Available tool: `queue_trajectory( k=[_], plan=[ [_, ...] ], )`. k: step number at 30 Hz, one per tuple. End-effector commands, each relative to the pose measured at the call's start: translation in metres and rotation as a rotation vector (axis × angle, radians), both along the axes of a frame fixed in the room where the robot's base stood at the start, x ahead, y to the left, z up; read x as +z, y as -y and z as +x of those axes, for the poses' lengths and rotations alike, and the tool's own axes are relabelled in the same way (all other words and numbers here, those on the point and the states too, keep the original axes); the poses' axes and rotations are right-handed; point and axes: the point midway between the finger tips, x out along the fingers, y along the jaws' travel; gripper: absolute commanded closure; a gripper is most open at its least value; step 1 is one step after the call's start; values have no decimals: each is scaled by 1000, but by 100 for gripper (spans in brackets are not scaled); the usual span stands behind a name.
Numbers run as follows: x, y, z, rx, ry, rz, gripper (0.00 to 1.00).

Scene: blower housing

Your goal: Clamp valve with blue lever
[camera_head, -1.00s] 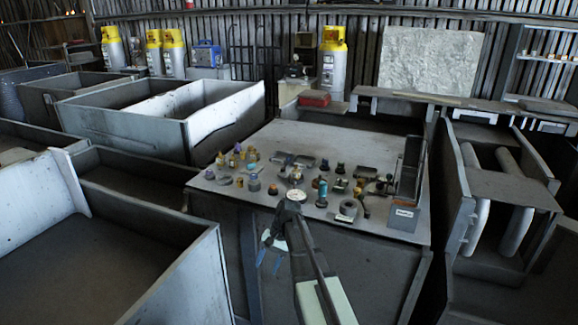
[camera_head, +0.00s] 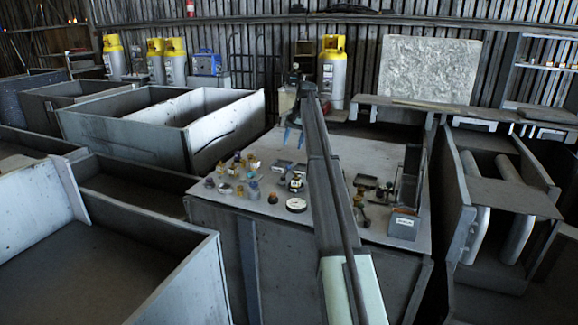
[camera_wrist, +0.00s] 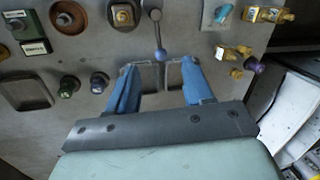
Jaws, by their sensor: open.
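My gripper (camera_wrist: 160,72) is open, with its two blue fingers spread and nothing held between them. In the head view my gripper (camera_head: 292,135) is over the far part of the grey table (camera_head: 240,209), and my arm hides the middle of the table. The valve cannot be made out there.
Brass fittings (camera_wrist: 240,50) and a teal part (camera_wrist: 222,13) lie to the right in the wrist view. Dark round knobs (camera_wrist: 68,87) and a shallow tray (camera_wrist: 27,90) are left. In the head view a labelled grey box (camera_head: 404,224) stands at the table's right front.

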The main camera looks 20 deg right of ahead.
Motion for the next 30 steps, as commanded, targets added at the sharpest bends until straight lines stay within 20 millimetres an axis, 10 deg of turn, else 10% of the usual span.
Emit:
queue_trajectory(
  k=[10,30],
  plan=[
    [1,17,25,10,3,-42,49],
    [-104,0,36,10,2,-40,49]
  ],
)
